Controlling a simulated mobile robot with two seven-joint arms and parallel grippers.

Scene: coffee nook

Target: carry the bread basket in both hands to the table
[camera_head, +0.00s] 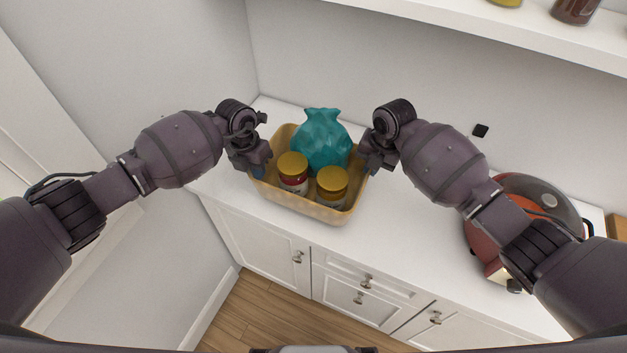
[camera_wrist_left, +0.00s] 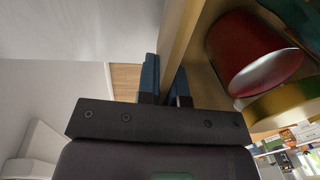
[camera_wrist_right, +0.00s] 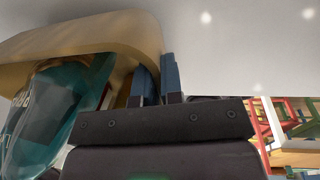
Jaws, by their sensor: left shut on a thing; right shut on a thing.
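The tan bread basket (camera_head: 301,204) is on or just above the white counter in the head view; I cannot tell if it touches. It holds a teal faceted bag-like object (camera_head: 321,142) and two jars with yellow lids, one on the left (camera_head: 293,164) and one on the right (camera_head: 332,182). My left gripper (camera_head: 259,168) is shut on the basket's left wall, which also shows in the left wrist view (camera_wrist_left: 178,45). My right gripper (camera_head: 366,166) is shut on the basket's right wall, which also shows in the right wrist view (camera_wrist_right: 143,45).
The white counter (camera_head: 400,231) is clear in front of the basket and to its right. A red rounded appliance (camera_head: 483,235) stands further right, partly behind my right arm. A shelf (camera_head: 470,28) with jars runs above. White cabinets (camera_head: 262,243) are below. No table is recognisable.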

